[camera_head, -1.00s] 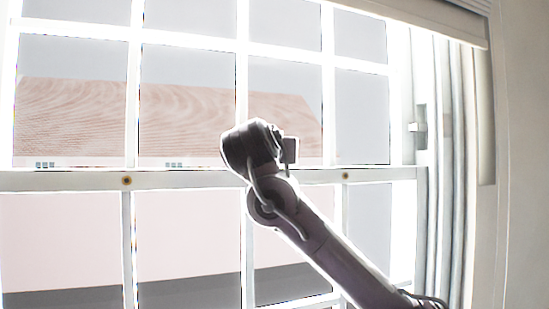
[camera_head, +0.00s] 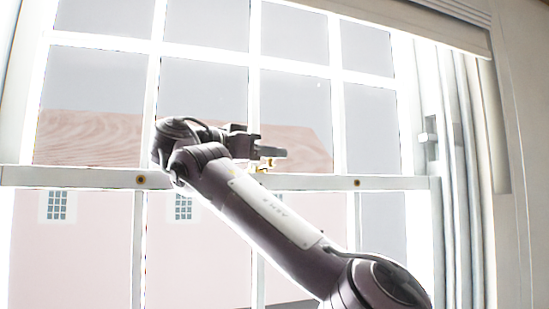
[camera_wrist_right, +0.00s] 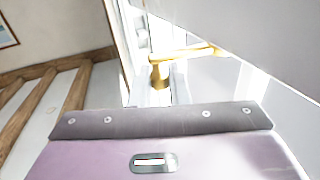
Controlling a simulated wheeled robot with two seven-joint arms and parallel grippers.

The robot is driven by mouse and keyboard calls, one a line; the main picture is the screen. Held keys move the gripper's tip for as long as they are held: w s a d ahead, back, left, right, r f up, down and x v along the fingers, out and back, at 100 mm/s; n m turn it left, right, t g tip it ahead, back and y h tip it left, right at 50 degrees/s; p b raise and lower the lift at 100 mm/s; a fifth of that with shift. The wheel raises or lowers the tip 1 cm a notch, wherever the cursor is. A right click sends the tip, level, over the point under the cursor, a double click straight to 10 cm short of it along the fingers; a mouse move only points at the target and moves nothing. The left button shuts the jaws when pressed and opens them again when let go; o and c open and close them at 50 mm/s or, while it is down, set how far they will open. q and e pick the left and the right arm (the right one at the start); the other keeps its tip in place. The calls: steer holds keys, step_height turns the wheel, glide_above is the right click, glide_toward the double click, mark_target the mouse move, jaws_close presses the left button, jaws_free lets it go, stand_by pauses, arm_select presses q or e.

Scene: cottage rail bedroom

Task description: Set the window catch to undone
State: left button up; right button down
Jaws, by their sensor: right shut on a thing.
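The brass window catch (camera_head: 263,165) sits on the white meeting rail of the sash window, partly hidden by my right gripper. In the right wrist view the catch (camera_wrist_right: 160,72) shows a gold post with a lever running out to the right. My right gripper (camera_head: 272,153) is at the catch, its dark fingers shut on it. My left gripper is not in view.
The meeting rail (camera_head: 90,177) crosses the window, with a small round brass fitting (camera_head: 140,180) to the left and another (camera_head: 356,183) to the right. Glazing bars and panes surround my arm. A blind (camera_head: 400,20) hangs above. A picture frame (camera_wrist_right: 8,30) is on the wall.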

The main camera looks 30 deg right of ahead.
steer(key=shift+a+m+g, duration=0.25)
steer(key=shift+m+g, duration=0.15)
steer(key=shift+g, duration=0.3)
steer(key=shift+a+g, duration=0.1)
steer(key=shift+g, duration=0.2)
steer(key=c, duration=1.5)
jaws_free()
steer(key=shift+o, duration=0.2)
steer(key=shift+w, duration=0.1)
steer(key=a+p, duration=0.2)
steer(key=a, duration=0.5)
steer(key=shift+w+a, duration=0.2)
steer(key=shift+a, duration=0.2)
